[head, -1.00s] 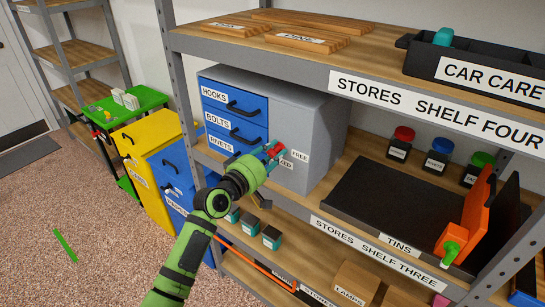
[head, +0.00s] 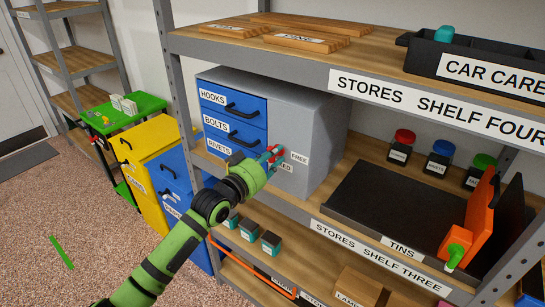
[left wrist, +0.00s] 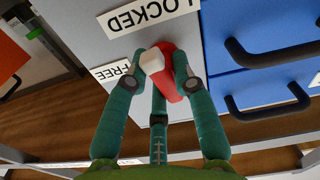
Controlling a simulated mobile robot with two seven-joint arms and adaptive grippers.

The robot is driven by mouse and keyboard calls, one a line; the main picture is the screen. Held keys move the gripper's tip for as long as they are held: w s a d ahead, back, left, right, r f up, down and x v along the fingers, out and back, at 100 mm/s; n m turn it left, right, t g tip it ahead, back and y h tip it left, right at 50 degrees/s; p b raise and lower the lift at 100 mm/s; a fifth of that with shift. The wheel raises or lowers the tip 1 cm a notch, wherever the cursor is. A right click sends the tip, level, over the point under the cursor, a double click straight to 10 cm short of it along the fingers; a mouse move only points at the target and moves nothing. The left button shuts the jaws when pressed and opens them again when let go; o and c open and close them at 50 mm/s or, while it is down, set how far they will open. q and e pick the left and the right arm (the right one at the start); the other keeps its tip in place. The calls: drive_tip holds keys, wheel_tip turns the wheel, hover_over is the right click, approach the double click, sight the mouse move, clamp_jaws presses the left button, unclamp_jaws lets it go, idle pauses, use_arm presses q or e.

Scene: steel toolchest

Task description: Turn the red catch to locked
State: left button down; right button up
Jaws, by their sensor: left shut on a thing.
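In the left wrist view the red catch (left wrist: 166,86) has a pale block-like end between the fingers. My left gripper (head: 271,158) is shut on the catch, with a teal finger on each side of it in the left wrist view (left wrist: 165,72). The FREE label (head: 299,155) shows beside the catch. The LOCKED label (left wrist: 150,14) is clear in the left wrist view but partly hidden by the gripper in the head view. My right gripper is not in view.
Blue drawers (head: 235,132) with black handles are close beside the gripper. The upper shelf (head: 350,48) is overhead. A black tray (head: 375,200) and an orange piece with a green handle (head: 478,215) lie to the right. Small teal-labelled boxes (head: 270,242) stand below.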

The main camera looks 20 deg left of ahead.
use_arm(q)
drive_tip(key=shift+m, duration=0.8)
drive_tip(key=c, duration=1)
unclamp_jaws()
drive_tip(key=shift+c, duration=0.2)
drive_tip(key=v, duration=1.2)
